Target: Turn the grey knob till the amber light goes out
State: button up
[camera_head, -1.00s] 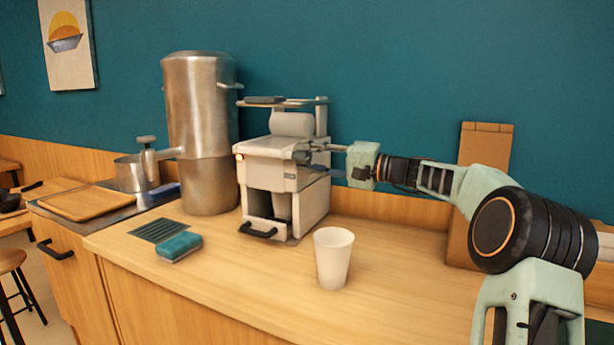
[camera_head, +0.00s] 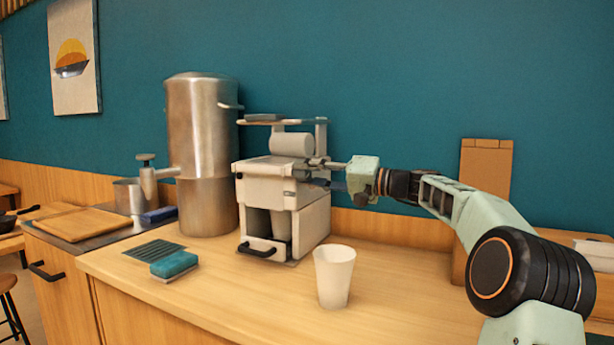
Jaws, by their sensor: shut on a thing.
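A white machine (camera_head: 258,188) with a top shelf and a pale roller stands on the wooden counter against the teal wall. The grey knob (camera_head: 301,173) shows as a small dark grey shape near the machine's upper right front corner. My gripper (camera_head: 316,172) reaches in from the right, level with the machine's top, and is shut on the knob. The fingers cover much of the knob, so its turn angle cannot be read. I cannot make out any amber light in this view.
A tall metal urn (camera_head: 203,140) stands left of the machine. A white paper cup (camera_head: 334,277) stands on the counter (camera_head: 230,300) in front, below my arm. A teal sponge (camera_head: 174,264) lies at left. The counter around the cup is clear.

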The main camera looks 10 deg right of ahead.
jog(key=o, duration=1.2)
jog(key=shift+c, duration=0.2)
jog(key=v, duration=1.2)
jog(key=shift+r, duration=0.1)
